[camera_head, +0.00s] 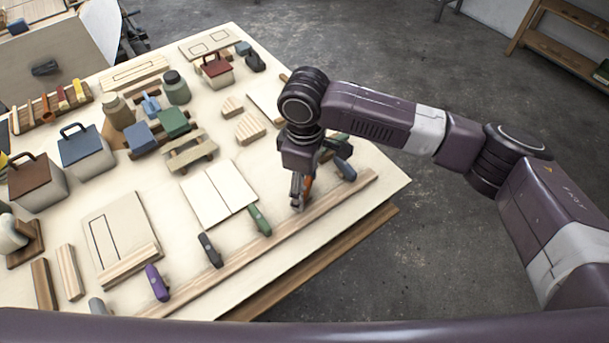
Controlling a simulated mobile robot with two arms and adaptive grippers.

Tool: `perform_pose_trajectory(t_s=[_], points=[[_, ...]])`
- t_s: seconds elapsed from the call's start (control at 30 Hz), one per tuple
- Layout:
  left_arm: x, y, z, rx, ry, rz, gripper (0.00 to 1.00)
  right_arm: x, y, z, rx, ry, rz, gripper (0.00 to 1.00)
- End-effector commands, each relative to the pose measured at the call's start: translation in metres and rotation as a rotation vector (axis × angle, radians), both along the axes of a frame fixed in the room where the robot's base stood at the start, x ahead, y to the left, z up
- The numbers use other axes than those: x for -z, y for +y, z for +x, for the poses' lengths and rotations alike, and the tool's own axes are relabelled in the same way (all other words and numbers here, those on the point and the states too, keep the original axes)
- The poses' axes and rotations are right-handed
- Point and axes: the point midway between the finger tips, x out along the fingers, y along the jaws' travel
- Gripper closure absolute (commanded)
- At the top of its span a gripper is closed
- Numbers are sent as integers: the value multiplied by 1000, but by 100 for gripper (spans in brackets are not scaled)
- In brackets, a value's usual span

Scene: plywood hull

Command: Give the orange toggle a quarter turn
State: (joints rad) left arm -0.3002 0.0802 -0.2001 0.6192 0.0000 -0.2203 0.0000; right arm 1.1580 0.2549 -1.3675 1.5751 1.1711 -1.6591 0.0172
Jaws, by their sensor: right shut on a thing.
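The orange toggle (308,184) stands near the right end of the long wooden rail along the table's near edge. My right gripper (298,200) points down over it and is shut on it. The gripper hides much of the toggle, so I cannot tell its exact angle. My left gripper is not in view.
The light plywood table (335,241) carries the long rail (268,246) with green (259,220), black (210,250), purple (157,283) and blue (345,169) toggles beside it. Lidded boxes, jars and wooden blocks crowd the left and back. Open floor lies to the right.

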Motion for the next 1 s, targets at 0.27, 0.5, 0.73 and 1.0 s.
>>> perform_pose_trajectory(t_s=[0.27, 0.5, 0.73, 1.0], points=[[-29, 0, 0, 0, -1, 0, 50, -5, 0, 0, -260, 1, 1, 67], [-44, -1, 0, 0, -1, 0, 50, -4, 1, 0, -487, 0, 2, 67], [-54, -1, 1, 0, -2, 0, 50, -3, 1, 1, -683, -1, 2, 67], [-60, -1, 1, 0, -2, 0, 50, -2, 1, 1, -848, -2, 2, 67]])
